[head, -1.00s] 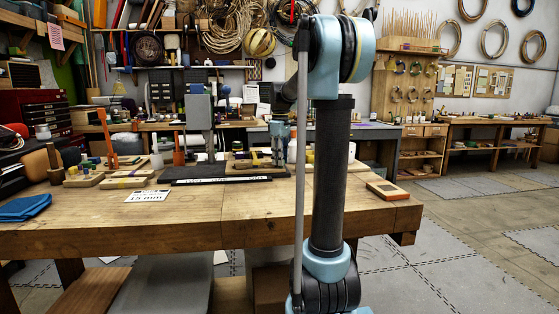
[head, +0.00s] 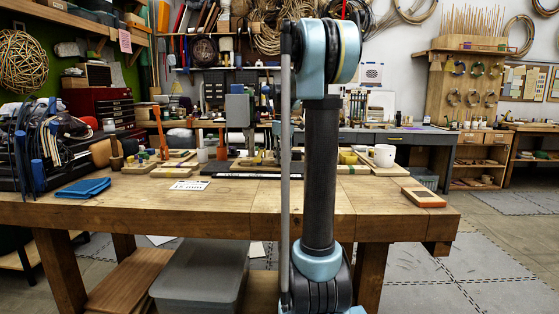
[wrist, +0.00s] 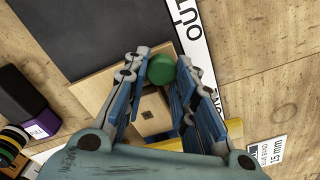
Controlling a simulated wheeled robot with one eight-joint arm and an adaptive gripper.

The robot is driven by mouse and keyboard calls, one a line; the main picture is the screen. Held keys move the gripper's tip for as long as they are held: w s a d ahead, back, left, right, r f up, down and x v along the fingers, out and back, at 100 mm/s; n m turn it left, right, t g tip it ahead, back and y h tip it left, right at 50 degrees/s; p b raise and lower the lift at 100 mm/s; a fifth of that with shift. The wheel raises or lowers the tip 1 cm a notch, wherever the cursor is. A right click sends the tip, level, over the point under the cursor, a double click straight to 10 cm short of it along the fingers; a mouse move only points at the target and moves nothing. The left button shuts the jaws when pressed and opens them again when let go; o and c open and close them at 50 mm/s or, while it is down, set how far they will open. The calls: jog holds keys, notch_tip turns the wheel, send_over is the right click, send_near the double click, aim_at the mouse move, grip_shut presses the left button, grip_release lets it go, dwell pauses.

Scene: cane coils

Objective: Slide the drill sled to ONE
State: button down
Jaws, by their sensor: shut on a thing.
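In the wrist view, my gripper (wrist: 170,72) has its blue fingers on either side of a green round knob (wrist: 161,69), shut on it. The knob stands over the pale wooden drill sled (wrist: 93,88), which the fingers partly cover. The sled lies by a dark flat track (wrist: 95,30). A white strip (wrist: 197,45) with large black letters runs along the track's edge; a word like OUT shows at the top, and one like ONE, partly covered, beside the fingers. In the head view, my arm hides the gripper and the sled; part of the white strip (head: 245,176) shows on the bench.
The wooden bench (head: 150,208) has bare room at its front. A white mug (head: 384,155) stands right of my arm. Dark and purple blocks (wrist: 35,110) lie left in the wrist view.

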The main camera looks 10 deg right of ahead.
jog(key=shift+w+a, duration=0.15)
jog(key=shift+a, duration=0.15)
jog(key=c, duration=1.3)
grip_release()
jog(key=shift+r, duration=3.7)
